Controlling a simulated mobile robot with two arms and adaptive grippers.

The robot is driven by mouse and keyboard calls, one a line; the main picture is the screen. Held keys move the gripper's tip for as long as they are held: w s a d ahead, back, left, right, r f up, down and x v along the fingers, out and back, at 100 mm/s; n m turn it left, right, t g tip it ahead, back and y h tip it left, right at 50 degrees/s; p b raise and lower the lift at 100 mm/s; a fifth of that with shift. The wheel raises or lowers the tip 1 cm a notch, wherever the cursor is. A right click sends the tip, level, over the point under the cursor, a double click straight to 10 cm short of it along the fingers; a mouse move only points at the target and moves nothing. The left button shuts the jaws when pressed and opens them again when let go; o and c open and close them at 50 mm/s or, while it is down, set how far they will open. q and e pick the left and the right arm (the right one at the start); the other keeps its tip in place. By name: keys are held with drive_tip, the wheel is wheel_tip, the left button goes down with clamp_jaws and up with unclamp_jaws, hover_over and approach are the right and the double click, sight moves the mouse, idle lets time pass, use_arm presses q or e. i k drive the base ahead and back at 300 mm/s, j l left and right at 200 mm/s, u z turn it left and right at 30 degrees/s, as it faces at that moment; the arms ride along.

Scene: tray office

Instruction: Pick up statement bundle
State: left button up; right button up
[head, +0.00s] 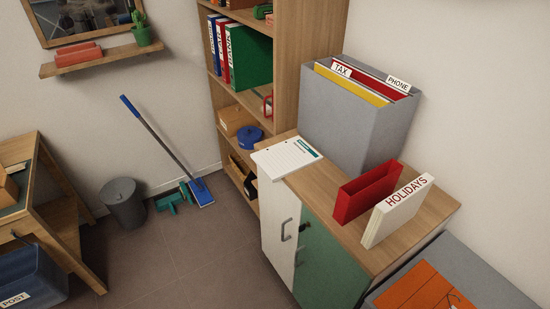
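A flat white paper bundle (284,160) with printed lines and a teal label lies on the wooden top of the low cabinet (328,203), at its left end. It looks like the statement bundle, but its print is too small to read. Its left edge reaches the cabinet's front left edge. Neither of my grippers is in view.
A grey box (352,122) with TAX and PHONE folders stands behind the bundle. A red open holder (367,194) and a white HOLIDAYS binder (397,211) stand to the right. A bookshelf (290,72) rises behind.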

sight(278, 160)
drive_tip(key=z, duration=1.85)
drive_tip(key=u, duration=1.85)
drive_tip(key=j+z, duration=0.1)
drive_tip(key=z, duration=0.4)
drive_tip(key=i+j+z, duration=0.15)
drive_tip(key=j+z, duration=0.2)
drive_tip(key=j, duration=0.45)
drive_tip(key=j+z, duration=0.4)
drive_tip(key=j, duration=0.45)
drive_tip(key=i, duration=0.05)
